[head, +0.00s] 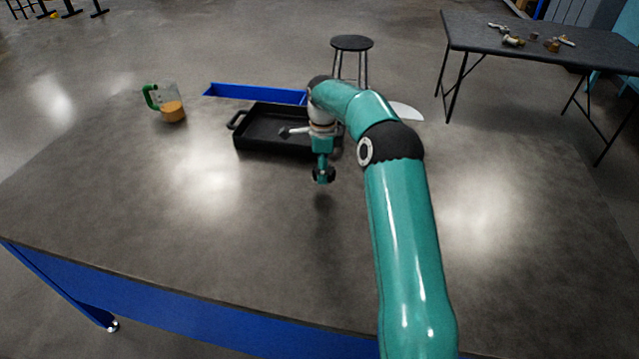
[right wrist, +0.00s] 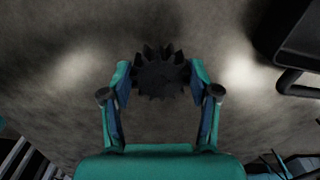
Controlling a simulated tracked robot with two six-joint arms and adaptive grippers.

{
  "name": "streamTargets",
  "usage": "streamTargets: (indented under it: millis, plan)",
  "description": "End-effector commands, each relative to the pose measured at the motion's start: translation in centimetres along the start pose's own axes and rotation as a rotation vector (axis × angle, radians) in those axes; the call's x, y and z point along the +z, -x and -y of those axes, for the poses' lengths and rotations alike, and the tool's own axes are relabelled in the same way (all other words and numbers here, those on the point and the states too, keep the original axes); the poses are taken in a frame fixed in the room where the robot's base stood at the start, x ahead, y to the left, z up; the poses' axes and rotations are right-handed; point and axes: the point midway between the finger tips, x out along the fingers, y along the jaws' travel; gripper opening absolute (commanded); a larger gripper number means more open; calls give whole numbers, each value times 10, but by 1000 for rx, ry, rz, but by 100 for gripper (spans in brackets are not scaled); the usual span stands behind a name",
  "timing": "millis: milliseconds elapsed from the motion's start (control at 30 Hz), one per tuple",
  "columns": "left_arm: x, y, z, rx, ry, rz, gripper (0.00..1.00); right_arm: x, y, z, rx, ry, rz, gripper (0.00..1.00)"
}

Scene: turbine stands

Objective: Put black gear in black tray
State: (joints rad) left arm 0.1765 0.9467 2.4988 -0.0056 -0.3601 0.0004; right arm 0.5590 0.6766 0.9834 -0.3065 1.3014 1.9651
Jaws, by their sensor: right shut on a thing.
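The black gear (right wrist: 160,74) is a dark toothed wheel between the fingers of my right gripper (right wrist: 160,85) in the right wrist view. That gripper is shut on it. In the head view my right gripper (head: 323,172) holds the gear above the table, just in front of the black tray (head: 262,150). A shadow lies on the table below it. The tray is shallow, with a handle at its left end, and my arm hides its right part. The tray's edge and handle also show in the right wrist view (right wrist: 300,45) at upper right. My left gripper is not in view.
A green-handled jug (head: 170,103) with orange contents stands left of the tray. A blue bin (head: 255,93) is behind the tray, and a white object (head: 407,111) lies right of my arm. The table's (head: 120,210) left and front are clear. A stool (head: 351,45) stands beyond.

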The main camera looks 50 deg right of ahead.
Motion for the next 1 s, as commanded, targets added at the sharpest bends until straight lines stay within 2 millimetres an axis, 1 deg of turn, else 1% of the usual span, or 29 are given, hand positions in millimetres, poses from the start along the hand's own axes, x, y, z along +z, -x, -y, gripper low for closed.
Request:
streamTargets:
  millis: [67,300,400,767,800,867,900,933,1000]
  plan:
    - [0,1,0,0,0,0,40,0,-4,0,0,0,0,0]
    - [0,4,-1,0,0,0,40,-1,-34,0,2,0,-2,0]
    - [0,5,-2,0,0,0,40,0,-43,0,1,0,-1,0]
    - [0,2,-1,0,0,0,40,-1,-48,0,0,0,0,0]
    - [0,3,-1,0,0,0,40,-1,-47,0,2,0,-1,67]
    - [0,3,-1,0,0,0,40,-1,-47,0,2,0,-1,77]
    - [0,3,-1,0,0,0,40,-1,-47,0,2,0,-1,84]
    - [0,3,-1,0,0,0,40,-1,-47,0,2,0,-1,86]
    - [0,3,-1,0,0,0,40,-1,-47,0,2,1,-1,86]
